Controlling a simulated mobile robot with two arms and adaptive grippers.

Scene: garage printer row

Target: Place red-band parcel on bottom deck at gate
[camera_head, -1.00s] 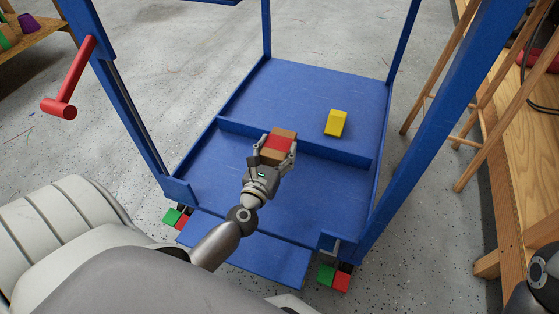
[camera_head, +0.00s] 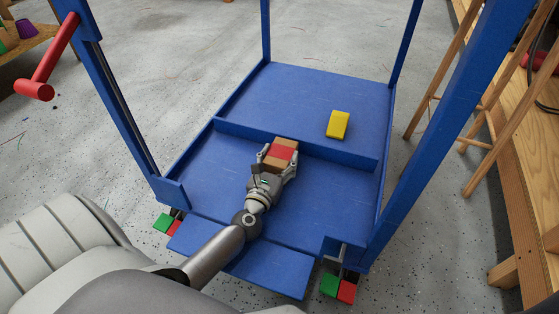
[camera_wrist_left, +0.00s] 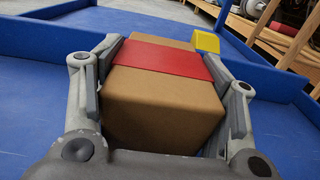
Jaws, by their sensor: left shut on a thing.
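The red-band parcel (camera_head: 281,153) is a small brown box with a red band across it. My left gripper (camera_head: 276,168) is shut on it, with one finger on each side. The left wrist view also shows the parcel (camera_wrist_left: 165,95) between the fingers. The parcel is over the near part of the blue bottom deck (camera_head: 215,180), close to the low divider (camera_head: 335,153). I cannot tell whether it touches the deck. The gate flap (camera_head: 265,265) is lowered at the near edge. My right gripper is not in view.
A yellow block (camera_head: 338,124) lies on the deck beyond the divider. Blue posts (camera_head: 440,130) frame the cart. A red handle (camera_head: 45,70) sticks out at the left. A wooden stool (camera_head: 500,110) and bench (camera_head: 520,180) stand at the right.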

